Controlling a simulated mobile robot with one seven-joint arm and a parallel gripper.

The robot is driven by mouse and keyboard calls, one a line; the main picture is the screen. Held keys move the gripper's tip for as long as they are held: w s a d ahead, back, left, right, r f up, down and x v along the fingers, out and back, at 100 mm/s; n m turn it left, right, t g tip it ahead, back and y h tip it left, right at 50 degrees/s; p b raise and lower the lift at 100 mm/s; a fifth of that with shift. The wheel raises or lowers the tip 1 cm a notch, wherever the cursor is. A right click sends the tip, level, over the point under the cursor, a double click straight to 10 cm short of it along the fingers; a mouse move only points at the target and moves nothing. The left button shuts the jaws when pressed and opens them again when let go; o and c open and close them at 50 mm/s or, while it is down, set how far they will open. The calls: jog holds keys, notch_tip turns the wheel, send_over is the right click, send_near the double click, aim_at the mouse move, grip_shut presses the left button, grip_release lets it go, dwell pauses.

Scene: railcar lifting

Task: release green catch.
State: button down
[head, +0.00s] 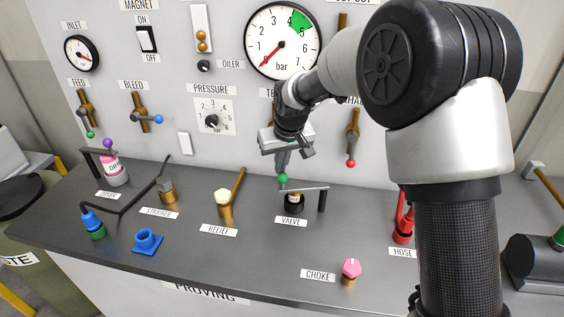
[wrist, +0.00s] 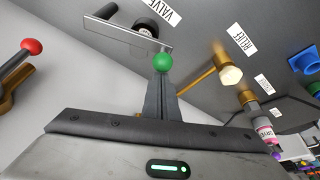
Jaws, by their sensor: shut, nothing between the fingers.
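The green catch is a small green ball (head: 282,179) at the left end of a flat grey bar (head: 306,188) that reaches over the black valve (head: 294,203) from a dark post on its right. In the wrist view the green ball (wrist: 162,62) stands just beyond my fingertips, with the bar (wrist: 125,33) behind it. My gripper (head: 283,170) is shut and empty, pointing down just above the ball. It also shows in the wrist view (wrist: 162,80), its fingers together. I cannot tell whether the fingertips touch the ball.
The relief fitting (head: 224,202) with a brass lever stands left of the valve. A red-tipped lever (head: 351,145) hangs on the panel to the right. A pink choke knob (head: 351,268) is near the front edge. The bench between valve and choke is clear.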

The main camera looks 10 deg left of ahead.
jog(key=s+d+n+g+y+p, duration=0.2)
jog(key=s+d+n+g+p, duration=0.1)
jog(key=s+d+n, duration=0.7)
jog(key=shift+s+d+n+g, duration=0.15)
jog(key=shift+d+n+g, duration=0.35)
jog(key=shift+n, duration=1.2)
jog(key=shift+d, duration=0.15)
notch_tip(320, 180, up, 10)
jog(key=shift+a, duration=0.45)
jog(key=shift+s+r, duration=0.1)
jog(key=shift+r, duration=0.05)
